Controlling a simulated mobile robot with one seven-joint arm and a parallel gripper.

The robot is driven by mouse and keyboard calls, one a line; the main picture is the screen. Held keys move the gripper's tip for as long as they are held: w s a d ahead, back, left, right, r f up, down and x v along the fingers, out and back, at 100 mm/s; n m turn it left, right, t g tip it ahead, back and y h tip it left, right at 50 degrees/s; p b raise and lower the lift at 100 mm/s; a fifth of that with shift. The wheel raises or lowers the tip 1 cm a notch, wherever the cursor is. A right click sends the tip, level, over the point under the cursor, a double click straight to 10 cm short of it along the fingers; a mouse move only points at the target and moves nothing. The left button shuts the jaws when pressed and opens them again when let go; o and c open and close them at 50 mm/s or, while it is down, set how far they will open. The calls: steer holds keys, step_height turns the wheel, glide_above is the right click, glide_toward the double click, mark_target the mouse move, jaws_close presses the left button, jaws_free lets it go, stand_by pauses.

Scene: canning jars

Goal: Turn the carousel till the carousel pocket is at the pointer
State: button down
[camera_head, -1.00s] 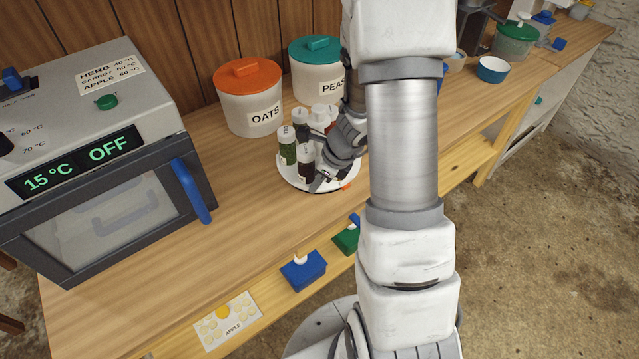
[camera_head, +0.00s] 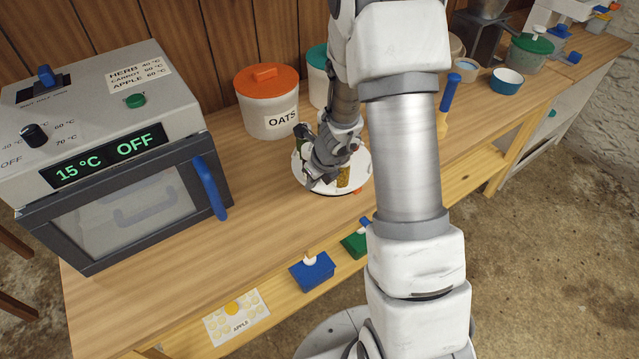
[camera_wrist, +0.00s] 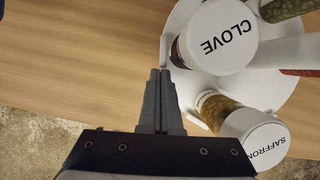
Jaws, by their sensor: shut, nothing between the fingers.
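The white round carousel (camera_head: 361,167) stands on the wooden counter, partly hidden by my arm. In the wrist view the carousel (camera_wrist: 254,90) is at the right and carries a jar lidded CLOVE (camera_wrist: 219,38) and a yellow-filled jar lidded SAFFRON (camera_wrist: 255,138). The yellow jar shows at the carousel's front in the head view (camera_head: 343,177). My gripper (camera_head: 312,186) is at the carousel's front-left edge. Its fingers (camera_wrist: 160,72) are shut and empty, just left of the carousel rim. A small orange piece (camera_head: 361,191), possibly the pointer, is at the front. I cannot identify the empty pocket.
The OATS canister (camera_head: 268,105) stands behind the carousel, with a teal-lidded canister (camera_head: 318,75) partly hidden beside it. A grey oven (camera_head: 125,160) with a blue handle is at the left. Counter between oven and carousel is clear.

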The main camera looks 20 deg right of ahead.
steer(key=shift+w+a+m+h+p, duration=0.3)
steer(key=shift+w+a+m+p, duration=0.15)
steer(key=shift+w+a+m, duration=0.35)
steer(key=shift+w+a+m+h+p, duration=0.2)
steer(key=shift+w+m+p, duration=0.15)
steer(key=shift+w+m, duration=0.15)
steer(key=shift+w+a+m+h+p, duration=0.2)
steer(key=shift+w+m+p, duration=0.15)
steer(key=shift+m, duration=0.25)
steer(key=shift+w+a+m+h+p, duration=0.2)
steer(key=shift+w+m+h+p, duration=0.05)
steer(key=shift+w+m+p, duration=0.45)
steer(key=shift+w+a+m+h+p, duration=0.15)
steer(key=shift+w+m+h+p, duration=0.1)
steer(key=shift+w+m+p, duration=0.4)
steer(key=shift+w, duration=0.1)
